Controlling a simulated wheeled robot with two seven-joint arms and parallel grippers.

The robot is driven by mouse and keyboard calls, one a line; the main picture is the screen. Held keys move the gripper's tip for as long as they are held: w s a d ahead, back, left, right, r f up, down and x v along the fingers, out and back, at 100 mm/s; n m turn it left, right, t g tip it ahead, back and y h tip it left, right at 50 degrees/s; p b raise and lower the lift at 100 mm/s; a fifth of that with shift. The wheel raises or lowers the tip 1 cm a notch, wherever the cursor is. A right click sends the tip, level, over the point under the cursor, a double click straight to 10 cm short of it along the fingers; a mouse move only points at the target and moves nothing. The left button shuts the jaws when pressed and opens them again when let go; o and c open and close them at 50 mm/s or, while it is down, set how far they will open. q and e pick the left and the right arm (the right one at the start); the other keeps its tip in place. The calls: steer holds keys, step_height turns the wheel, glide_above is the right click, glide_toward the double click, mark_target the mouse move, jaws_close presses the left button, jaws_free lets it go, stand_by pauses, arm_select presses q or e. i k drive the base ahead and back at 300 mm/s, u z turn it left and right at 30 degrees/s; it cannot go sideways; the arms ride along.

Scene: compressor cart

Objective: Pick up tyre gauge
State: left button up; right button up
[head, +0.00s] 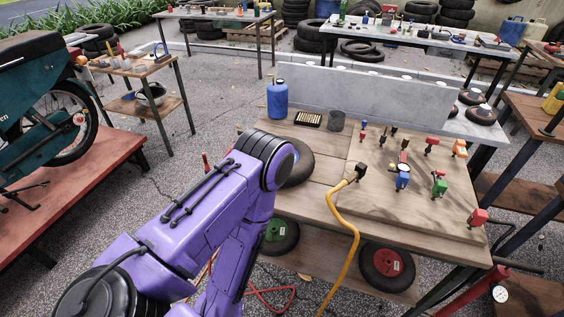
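I cannot pick out the tyre gauge with certainty. A small round white dial (500,293) shows at the lower right beside a red cylinder (475,291). Several small coloured fittings stand on the wooden board of the cart, among them a blue one (402,181), a green one (439,187) and a red one (478,217). A black fitting (360,171) sits on the end of a yellow hose at the board's left edge. My purple arm crosses the lower left and hides part of the cart. Neither of my grippers is in view.
A blue bottle (277,99), a dark cup (336,120) and a black tray (308,119) stand at the cart's back left. A grey upright panel (370,98) edges the back. The yellow hose (348,235) hangs over the front. A red bench (75,190) stands left.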

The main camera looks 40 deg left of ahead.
mark_target(459, 149)
steer(key=z, duration=1.8)
steer(key=i, duration=1.65)
steer(key=u, duration=1.25)
